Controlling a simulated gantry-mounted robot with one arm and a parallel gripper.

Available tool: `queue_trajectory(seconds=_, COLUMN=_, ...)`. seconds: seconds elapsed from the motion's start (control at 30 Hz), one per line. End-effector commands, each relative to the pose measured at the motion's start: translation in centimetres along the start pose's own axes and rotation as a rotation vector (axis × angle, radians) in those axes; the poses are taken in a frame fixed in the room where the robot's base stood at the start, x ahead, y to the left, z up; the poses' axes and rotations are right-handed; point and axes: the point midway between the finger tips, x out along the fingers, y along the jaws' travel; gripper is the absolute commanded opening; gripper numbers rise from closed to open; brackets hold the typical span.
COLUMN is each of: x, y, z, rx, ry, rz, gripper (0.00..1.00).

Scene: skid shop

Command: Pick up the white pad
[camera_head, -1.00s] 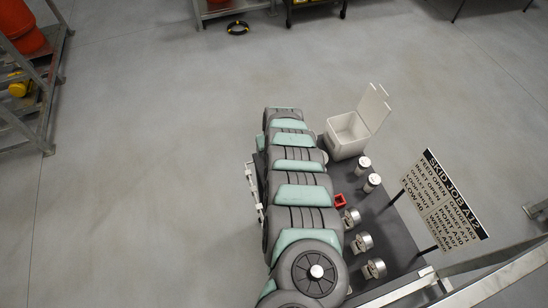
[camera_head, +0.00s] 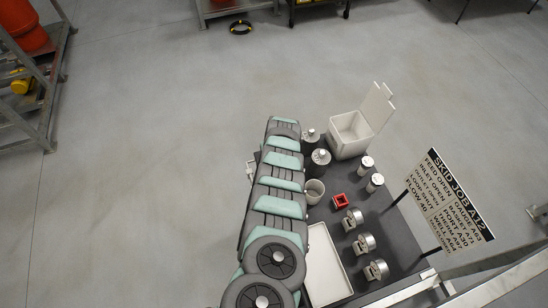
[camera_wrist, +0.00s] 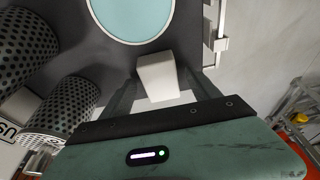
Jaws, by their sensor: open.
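A white pad (camera_wrist: 158,76), a small block with a tapered outline, shows in the wrist view just ahead of my gripper's body. My gripper (camera_wrist: 163,86) is open, with one dark finger on each side of the pad. I cannot tell whether either finger touches it. The pad's near end is close to the gripper's dark front edge. In the head view my arm covers this area, and I cannot make out the pad or the fingertips there.
A light-blue round surface with a white rim (camera_wrist: 130,12) lies just beyond the pad. Perforated cylinders (camera_wrist: 62,105) stand to the left. In the head view, a white tray (camera_head: 325,270), grey cup (camera_head: 314,192), red square piece (camera_head: 340,201) and open white box (camera_head: 349,135) share the dark table.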

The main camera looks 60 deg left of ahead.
Motion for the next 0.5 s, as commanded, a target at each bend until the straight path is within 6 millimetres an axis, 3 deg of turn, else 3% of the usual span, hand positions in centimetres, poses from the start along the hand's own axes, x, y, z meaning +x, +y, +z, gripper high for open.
queue_trajectory(seconds=0.17, x=-0.04, y=-0.03, z=-0.03, rx=0.0, ry=0.0, rz=0.0, gripper=0.71)
queue_trajectory(seconds=0.5, x=-0.04, y=-0.04, z=-0.03, rx=0.0, ry=0.0, rz=-0.001, gripper=0.43)
